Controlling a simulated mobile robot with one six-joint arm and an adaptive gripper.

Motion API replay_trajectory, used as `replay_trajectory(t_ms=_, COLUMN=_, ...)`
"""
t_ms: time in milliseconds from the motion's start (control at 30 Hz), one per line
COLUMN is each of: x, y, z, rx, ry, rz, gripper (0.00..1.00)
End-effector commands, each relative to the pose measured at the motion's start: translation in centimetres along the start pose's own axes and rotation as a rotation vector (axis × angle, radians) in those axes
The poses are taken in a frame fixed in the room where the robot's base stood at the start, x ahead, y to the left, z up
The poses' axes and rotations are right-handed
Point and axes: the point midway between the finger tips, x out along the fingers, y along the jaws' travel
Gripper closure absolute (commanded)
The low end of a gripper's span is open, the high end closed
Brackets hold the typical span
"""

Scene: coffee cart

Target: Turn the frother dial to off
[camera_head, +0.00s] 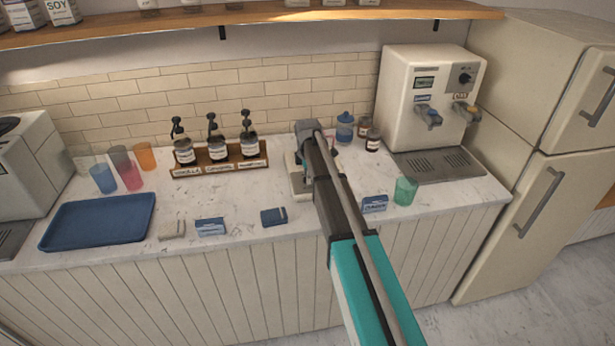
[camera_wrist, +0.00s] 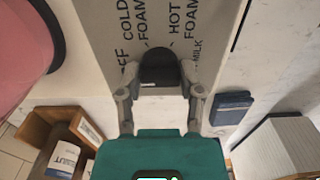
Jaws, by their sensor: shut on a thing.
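The frother (camera_head: 299,188) stands on the counter in the head view, mostly hidden behind my arm. In the wrist view its grey panel (camera_wrist: 207,18) carries the words COLD FOAM, HOT FOAM and MILK, plus a partly cut-off label ending in FF. The dark, rounded dial (camera_wrist: 160,66) sits at the lower middle of this panel. My gripper (camera_wrist: 160,91) has one finger on each side of the dial and is shut on it. Which label the dial points to cannot be made out.
The syrup rack (camera_head: 218,160) stands left of the frother; jars (camera_head: 373,141) and a white dispenser (camera_head: 425,90) stand to its right. A pink rounded thing (camera_wrist: 25,45) is close in the wrist view.

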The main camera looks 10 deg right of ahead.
Motion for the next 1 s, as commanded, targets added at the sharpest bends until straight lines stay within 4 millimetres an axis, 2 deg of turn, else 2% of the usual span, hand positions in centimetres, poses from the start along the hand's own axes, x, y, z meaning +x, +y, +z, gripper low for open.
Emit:
replay_trajectory(t_ms=167, x=0.03, y=-0.15, z=0.13, rx=0.001, ry=-0.003, rz=-0.003, gripper=0.99)
replay_trajectory(t_ms=200, x=0.03, y=-0.15, z=0.13, rx=0.001, ry=-0.003, rz=-0.003, gripper=0.48)
replay_trajectory(t_ms=367, x=0.02, y=-0.1, z=0.08, rx=0.001, ry=-0.001, rz=-0.002, gripper=0.18)
replay_trajectory(t_ms=1000, x=0.0, y=0.0, z=0.0, rx=0.037, ry=0.0, rz=0.0, gripper=0.17)
